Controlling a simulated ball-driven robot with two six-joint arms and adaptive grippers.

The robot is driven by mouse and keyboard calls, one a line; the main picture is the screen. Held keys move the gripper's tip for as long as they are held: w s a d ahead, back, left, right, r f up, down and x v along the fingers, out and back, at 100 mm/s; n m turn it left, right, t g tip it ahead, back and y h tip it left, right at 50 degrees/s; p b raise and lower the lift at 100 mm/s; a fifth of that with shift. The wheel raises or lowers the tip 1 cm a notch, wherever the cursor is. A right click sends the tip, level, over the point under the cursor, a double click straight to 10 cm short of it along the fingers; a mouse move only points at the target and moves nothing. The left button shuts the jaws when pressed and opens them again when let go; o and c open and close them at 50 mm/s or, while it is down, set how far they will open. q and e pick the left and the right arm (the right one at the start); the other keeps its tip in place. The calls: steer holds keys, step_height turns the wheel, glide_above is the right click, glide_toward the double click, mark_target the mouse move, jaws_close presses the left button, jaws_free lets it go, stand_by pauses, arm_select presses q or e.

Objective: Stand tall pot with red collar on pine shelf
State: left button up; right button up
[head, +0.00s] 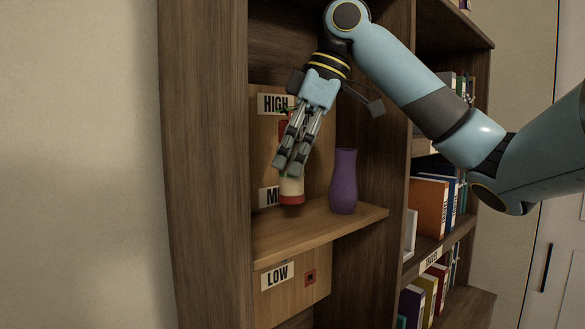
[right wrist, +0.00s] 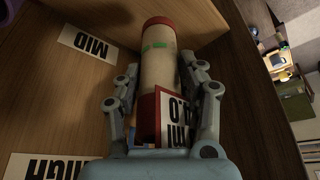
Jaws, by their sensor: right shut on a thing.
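A tall cream pot with a red collar (head: 291,187) hangs in my right gripper (head: 287,168), its red-banded end pointing down. The fingers are shut around its upper part and hide much of it in the head view. The pot (right wrist: 158,65) also shows between the fingers in the right wrist view, with a green patch and a red-edged printed label near the palm. The pine shelf (head: 300,234) lies below the pot. I cannot tell whether the pot's lower end touches it. My left gripper is out of view.
A purple vase (head: 344,182) stands on the shelf just right of the pot. Signs HIGH (head: 275,103), a partly hidden MID (head: 268,196) and LOW (head: 277,276) mark the back panel. Books (head: 430,208) fill the bay to the right. The shelf's front left part is clear.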

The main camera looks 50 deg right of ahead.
mark_target(293, 180)
step_height(293, 180, down, 4)
steer(key=shift+r, duration=0.1)
arm_select(q)
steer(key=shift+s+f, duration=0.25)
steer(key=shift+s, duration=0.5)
steer(key=shift+b, duration=0.3)
arm_select(e)
steer(key=shift+f, duration=0.3)
steer(key=o, duration=1.2)
steer(key=shift+c, duration=0.2)
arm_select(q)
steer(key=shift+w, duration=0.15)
arm_select(e)
steer(key=shift+r, duration=0.1)
